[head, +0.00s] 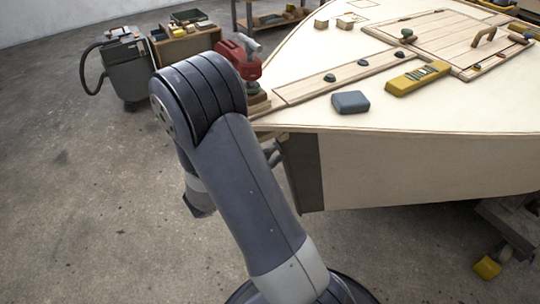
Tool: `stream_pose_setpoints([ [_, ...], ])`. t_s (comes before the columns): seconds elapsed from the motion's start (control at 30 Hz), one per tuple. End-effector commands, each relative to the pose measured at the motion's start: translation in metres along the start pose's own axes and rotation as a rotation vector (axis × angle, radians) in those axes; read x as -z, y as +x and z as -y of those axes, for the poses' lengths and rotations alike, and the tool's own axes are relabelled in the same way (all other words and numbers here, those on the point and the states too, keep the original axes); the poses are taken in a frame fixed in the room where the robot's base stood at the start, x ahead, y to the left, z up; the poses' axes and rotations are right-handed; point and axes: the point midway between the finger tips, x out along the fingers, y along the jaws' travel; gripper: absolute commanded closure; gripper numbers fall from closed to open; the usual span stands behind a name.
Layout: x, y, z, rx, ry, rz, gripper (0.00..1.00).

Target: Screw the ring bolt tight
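I cannot make out the ring bolt; the near end of the plywood hull (400,170) is partly behind my arm. A small dark part, likely my gripper (273,153), shows between my arm and the dark end face (303,172) of the hull. My arm hides most of it. I cannot see its fingertips, whether they are open or shut, or whether they touch anything.
A grey vacuum (126,65) stands at the back left. The floor at left is clear.

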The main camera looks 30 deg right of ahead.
Motion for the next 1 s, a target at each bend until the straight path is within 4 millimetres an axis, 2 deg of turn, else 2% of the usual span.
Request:
stream_pose_setpoints([
  [0.03, 0.0, 0.0, 0.001, 0.001, -0.002, 0.0, 0.78],
  [0.17, 0.0, 0.0, 0.0, 0.0, 0.0, 0.0, 0.68],
  [0.4, 0.0, -0.001, -0.001, -0.003, 0.002, 0.0, 0.68],
  [0.53, -0.001, -0.008, -0.003, -0.006, 0.002, -0.001, 0.68],
  [0.67, -0.002, -0.025, -0.003, -0.007, 0.002, -0.002, 0.68],
  [1.0, -0.001, -0.084, -0.001, -0.007, 0.001, -0.001, 0.68],
])
